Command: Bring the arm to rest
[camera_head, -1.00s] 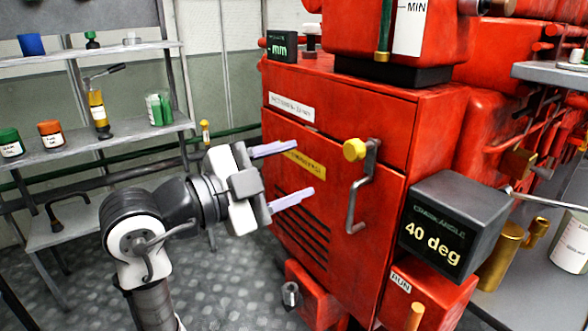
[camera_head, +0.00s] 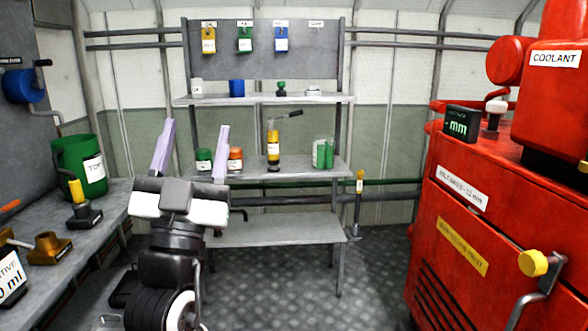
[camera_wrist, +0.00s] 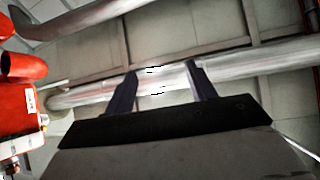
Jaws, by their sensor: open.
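My gripper (camera_head: 192,150) is raised in front of the grey shelf rack in the head view, with its two pale lilac fingers pointing up and spread apart. Nothing is between the fingers. In the wrist view the fingers (camera_wrist: 160,85) show dark and apart against a pale ceiling or wall with metal pipes. My arm hangs below the gripper at the lower left of the head view. Its lower part is cut off by the frame edge.
A grey bench (camera_head: 105,215) with a green container (camera_head: 78,165) stands left. The red engine cabinet (camera_head: 460,215) stands right. Floor (camera_head: 300,285) between them is clear.

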